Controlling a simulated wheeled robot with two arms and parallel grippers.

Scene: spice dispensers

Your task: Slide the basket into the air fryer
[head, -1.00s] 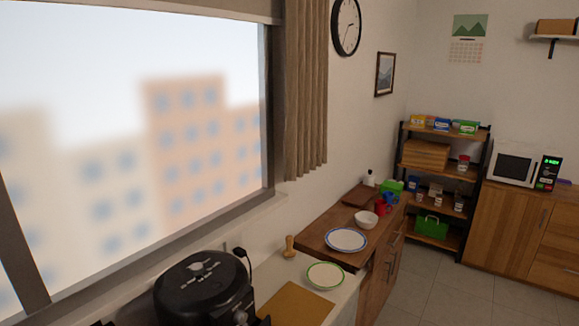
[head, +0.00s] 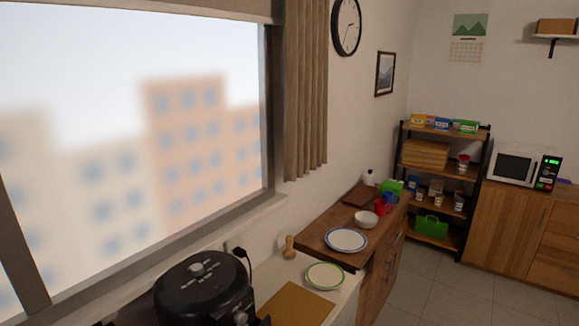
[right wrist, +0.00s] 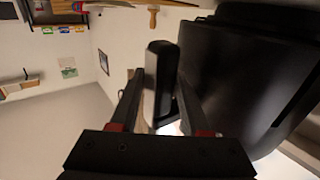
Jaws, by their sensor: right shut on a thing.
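The black air fryer (head: 203,287) stands on the counter at the bottom of the head view, with a round knob on its lid. Its dark rounded body (right wrist: 245,75) fills the right side of the right wrist view. My right gripper (right wrist: 160,82) is shut on the basket's black handle (right wrist: 160,62), which stands between the two fingers close to the dark body. The basket itself and how far it sits in the fryer cannot be made out. My left gripper is in neither view.
A tan board (head: 297,305) and a green-rimmed plate (head: 325,275) lie right of the fryer. A wooden pestle-like item (head: 290,246) stands near the wall. A black plug (head: 239,252) is behind the fryer. The window sill runs along the left.

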